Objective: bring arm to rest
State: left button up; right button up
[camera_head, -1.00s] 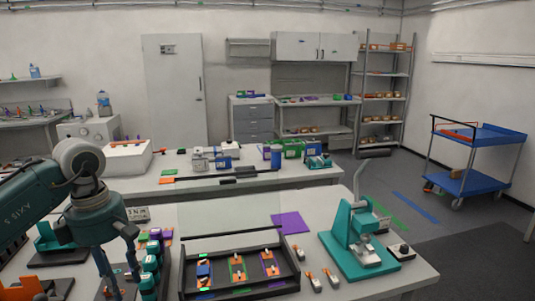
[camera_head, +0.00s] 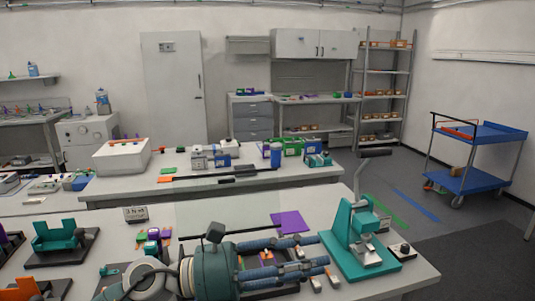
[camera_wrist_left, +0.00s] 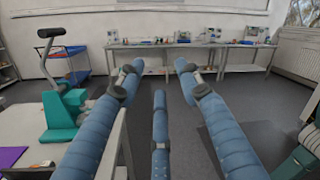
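My left gripper (camera_head: 318,250) lies level over the front bench in the head view and points right. Its blue-grey fingers are spread apart with nothing between them. In the left wrist view the left gripper (camera_wrist_left: 160,70) also shows open and empty, facing out past the bench edge into the room. The fingertips show close to the base of a teal press (camera_head: 350,240) in the head view; I cannot tell the exact gap. My right gripper is in neither view.
The front bench (camera_head: 75,208) holds a teal fixture (camera_head: 60,238) and a purple sheet (camera_head: 290,222). My left arm and gripper hide most of the dark tray. A blue cart (camera_head: 475,183) stands at right. Open floor (camera_wrist_left: 185,105) lies ahead of the fingers.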

pick_arm(q)
jog(key=w+a+r+n+t+y, duration=0.15)
jog(key=w+a+n+t, duration=0.3)
jog(key=n+t, duration=0.45)
jog(key=w+a+r+n+t+y, duration=0.1)
jog(key=w+a+n+t+y, duration=0.15)
jog(key=a+n+t, duration=0.6)
jog(key=a+f+n+g+y, duration=0.2)
jog(key=a+f+n+y, duration=0.4)
jog(key=f+n, duration=0.4)
jog(key=a+f+n+g+y, duration=0.2)
jog(key=a+f+n+y, duration=0.2)
jog(key=f+n+y, duration=0.5)
jog(key=s+a+f+n+g, duration=0.4)
jog(key=s+f+n+g, duration=0.15)
jog(key=s+f, duration=0.7)
jog(key=s+f+n+g, duration=0.1)
jog(key=s+f+g, duration=0.35)
jog(key=s, duration=0.35)
jog(key=s+f+n+g, duration=0.2)
jog(key=s+f+g, duration=0.1)
jog(key=s+f, duration=0.4)
notch_tip(320, 180, down, 26)
jog(key=s, duration=0.3)
jog(key=s+a+f+m+g, duration=0.1)
jog(key=s+a+f+g, duration=0.1)
jog(key=s+f, duration=1.3)
jog(key=shift+s+a, duration=0.7)
jog(key=shift+s, duration=0.1)
